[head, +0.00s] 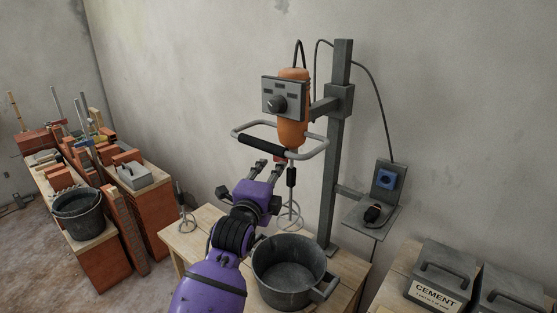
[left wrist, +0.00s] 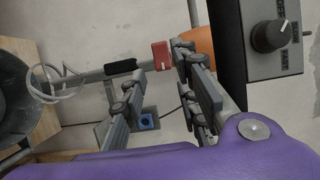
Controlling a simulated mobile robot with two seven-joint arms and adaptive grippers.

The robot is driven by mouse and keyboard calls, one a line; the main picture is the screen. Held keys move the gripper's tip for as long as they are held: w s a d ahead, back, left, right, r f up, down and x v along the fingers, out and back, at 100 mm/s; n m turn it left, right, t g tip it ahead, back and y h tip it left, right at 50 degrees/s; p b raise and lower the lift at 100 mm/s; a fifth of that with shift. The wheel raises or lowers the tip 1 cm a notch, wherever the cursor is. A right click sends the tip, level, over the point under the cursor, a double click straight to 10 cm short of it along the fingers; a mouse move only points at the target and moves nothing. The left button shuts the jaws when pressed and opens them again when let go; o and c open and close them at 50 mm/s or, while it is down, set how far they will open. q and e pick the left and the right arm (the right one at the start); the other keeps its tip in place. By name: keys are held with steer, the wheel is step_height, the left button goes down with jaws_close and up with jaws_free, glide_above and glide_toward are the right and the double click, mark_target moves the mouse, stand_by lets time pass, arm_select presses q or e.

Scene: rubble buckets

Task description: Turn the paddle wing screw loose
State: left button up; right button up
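The mixer (head: 293,110) hangs on a grey stand with its orange body upright. Its paddle (head: 290,216) hangs below on a shaft with a black coupling (head: 291,177); the coupling also shows in the left wrist view (left wrist: 121,67). A small red piece (left wrist: 161,56), apparently the wing screw, sits at the upper shaft, just under the orange body. My left gripper (head: 270,166) is open, fingers pointing up towards this spot. In the left wrist view the red piece shows between the fingertips; I see no clear contact. My right gripper is not in view.
A grey loop handle (head: 318,148) with a black grip surrounds the mixer above my gripper. A dark bucket (head: 264,270) stands on the wooden table below. The stand post (head: 335,190) rises right of the shaft. A spare paddle (head: 183,205) stands left.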

arm_select(q)
steer(key=x, duration=0.8)
steer(key=shift+r, duration=0.1)
